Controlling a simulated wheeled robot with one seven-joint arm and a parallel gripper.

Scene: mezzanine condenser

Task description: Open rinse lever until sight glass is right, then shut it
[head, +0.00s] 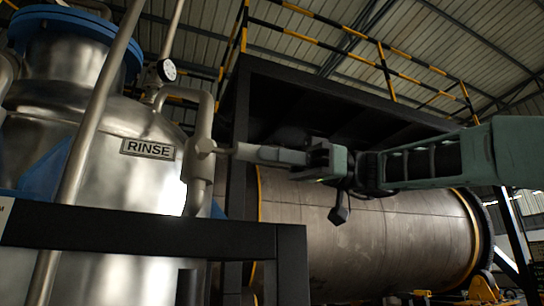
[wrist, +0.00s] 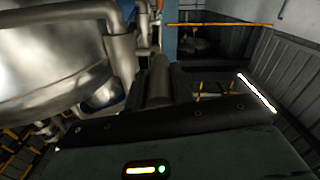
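The rinse lever (head: 265,153) is a light grey bar. It sticks out to the right, about level, from a valve on a grey pipe beside the RINSE plate (head: 147,149). My gripper (head: 312,157) is at the lever's right end, with its dark fingers closed around it. In the wrist view the lever (wrist: 159,78) runs away from the camera between the fingers of my gripper (wrist: 158,92), which flank it closely. I cannot make out a sight glass in either view.
A black rail (head: 140,236) crosses the lower front. A large horizontal drum (head: 375,240) lies behind my arm, under a dark frame.

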